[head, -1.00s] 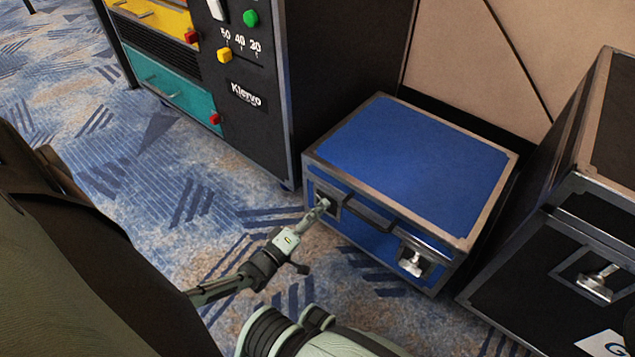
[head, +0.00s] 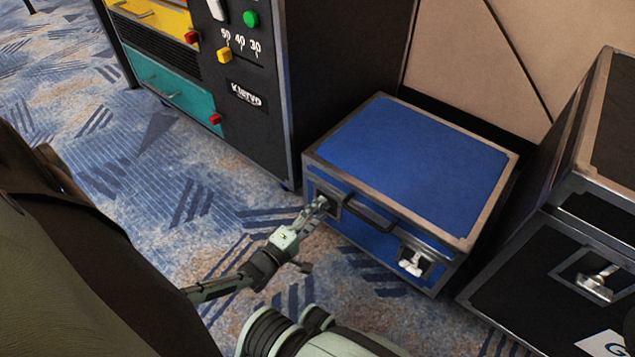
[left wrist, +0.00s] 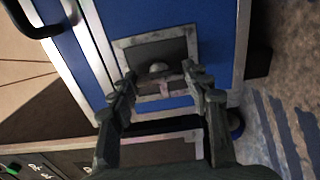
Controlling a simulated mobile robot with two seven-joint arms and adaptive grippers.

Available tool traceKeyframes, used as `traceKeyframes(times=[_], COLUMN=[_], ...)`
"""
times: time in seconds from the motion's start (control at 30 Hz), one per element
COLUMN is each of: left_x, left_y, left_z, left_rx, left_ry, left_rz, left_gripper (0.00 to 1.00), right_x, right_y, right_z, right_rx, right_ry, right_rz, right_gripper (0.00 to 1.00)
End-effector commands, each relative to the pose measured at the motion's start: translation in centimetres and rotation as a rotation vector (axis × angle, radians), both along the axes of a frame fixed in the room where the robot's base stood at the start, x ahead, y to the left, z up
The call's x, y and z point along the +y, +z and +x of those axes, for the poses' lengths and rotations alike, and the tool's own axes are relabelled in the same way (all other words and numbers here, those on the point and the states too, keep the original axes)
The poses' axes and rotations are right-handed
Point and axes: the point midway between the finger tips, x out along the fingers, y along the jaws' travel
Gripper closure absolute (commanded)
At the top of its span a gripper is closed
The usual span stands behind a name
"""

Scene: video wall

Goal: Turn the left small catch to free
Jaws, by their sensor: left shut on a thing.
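A blue case (head: 415,165) with metal edging stands on the carpet. Its front has a left small catch in a metal recess, a black handle (head: 370,214) in the middle and a right catch (head: 411,265). My left gripper (head: 321,204) is at the left catch, its fingers closed on it and largely covering it in the head view. In the left wrist view the fingers (left wrist: 160,82) lie on either side of the left catch (left wrist: 157,68), whose rounded metal top shows between them. My right gripper is not in view.
A black cabinet (head: 340,60) with coloured drawers and buttons stands behind and left of the case. A black flight case (head: 525,275) with its own latch stands close on the right. Patterned carpet (head: 150,190) is open at left.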

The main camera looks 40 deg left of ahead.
Motion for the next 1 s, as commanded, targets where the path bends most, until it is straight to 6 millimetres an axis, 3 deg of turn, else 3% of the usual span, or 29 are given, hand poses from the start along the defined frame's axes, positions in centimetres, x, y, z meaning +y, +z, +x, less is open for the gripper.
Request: traceKeyframes(times=[0.13, 0.17, 0.33, 0.77, 1.0], left_x=[0.0, 0.0, 0.0, 0.0, 0.0], left_y=[0.0, 0.0, 0.0, 0.7, 4.5], left_z=[0.0, 0.0, 0.0, -0.1, -0.1], left_rx=[0.000, 0.000, 0.000, 0.000, -0.008], left_ry=[0.001, 0.001, 0.001, 0.000, 0.000], left_rz=[-0.003, -0.003, -0.002, 0.000, -0.002], left_gripper=[0.81, 0.51, 0.31, 0.31, 0.31], right_x=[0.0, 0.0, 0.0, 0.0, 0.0], right_y=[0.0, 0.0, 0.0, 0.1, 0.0], right_z=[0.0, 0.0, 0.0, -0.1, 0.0], right_rx=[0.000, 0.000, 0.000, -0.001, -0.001], right_ry=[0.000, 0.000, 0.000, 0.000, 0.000], right_rz=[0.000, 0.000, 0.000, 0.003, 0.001], right_gripper=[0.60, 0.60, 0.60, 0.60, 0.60])
